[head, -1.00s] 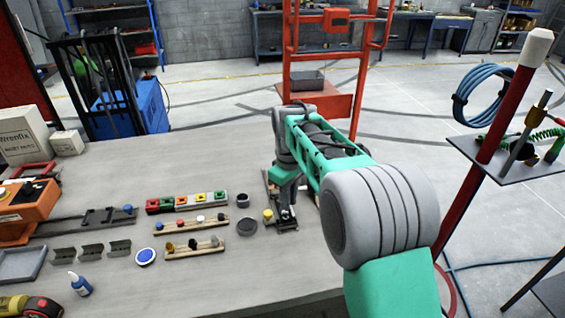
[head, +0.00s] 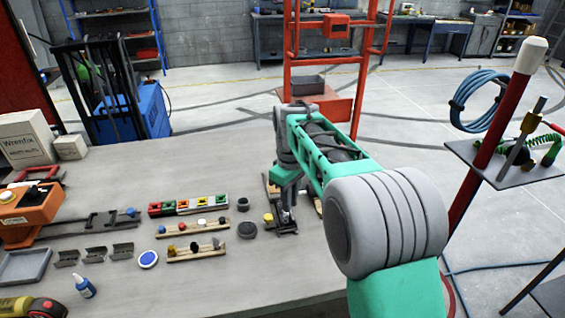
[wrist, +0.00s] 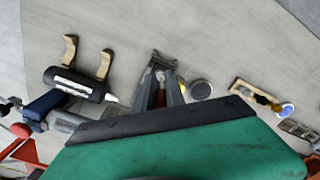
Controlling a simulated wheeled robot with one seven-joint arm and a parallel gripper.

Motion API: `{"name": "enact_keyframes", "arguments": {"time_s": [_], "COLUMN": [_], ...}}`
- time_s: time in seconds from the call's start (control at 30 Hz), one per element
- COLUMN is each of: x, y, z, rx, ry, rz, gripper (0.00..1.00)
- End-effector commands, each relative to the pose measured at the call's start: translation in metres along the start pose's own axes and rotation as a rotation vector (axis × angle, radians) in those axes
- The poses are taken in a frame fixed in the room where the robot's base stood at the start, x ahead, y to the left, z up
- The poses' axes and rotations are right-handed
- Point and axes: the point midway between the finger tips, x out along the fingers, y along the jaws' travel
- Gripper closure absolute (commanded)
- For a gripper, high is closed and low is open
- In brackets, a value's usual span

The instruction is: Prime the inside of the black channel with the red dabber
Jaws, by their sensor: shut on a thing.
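My gripper (wrist: 162,85) points down over the right part of the bench, low near the bench top, and also shows in the head view (head: 287,204). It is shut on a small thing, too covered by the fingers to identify. Several small dabbers stand in two wooden racks on the bench, the back rack (head: 192,227) and the front rack (head: 197,251). A red top shows in the back rack, but I cannot tell for certain that it is the red dabber. Several dark angled channel pieces (head: 95,254) lie left of the racks; which is the black channel is unclear.
A row of coloured blocks (head: 188,206) lies behind the racks. A dark round pot (head: 247,230) and a yellow-topped item (head: 268,218) are left of my gripper. The bench's front right is clear.

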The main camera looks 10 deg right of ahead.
Motion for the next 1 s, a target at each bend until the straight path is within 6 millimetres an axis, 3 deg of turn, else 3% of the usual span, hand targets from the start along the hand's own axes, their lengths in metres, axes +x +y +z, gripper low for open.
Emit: {"name": "enact_keyframes", "arguments": {"time_s": [1.0], "x": [-0.043], "y": [0.001], "z": [0.000], "rx": [0.002], "ry": [0.001], "rz": [0.001], "gripper": [1.00]}}
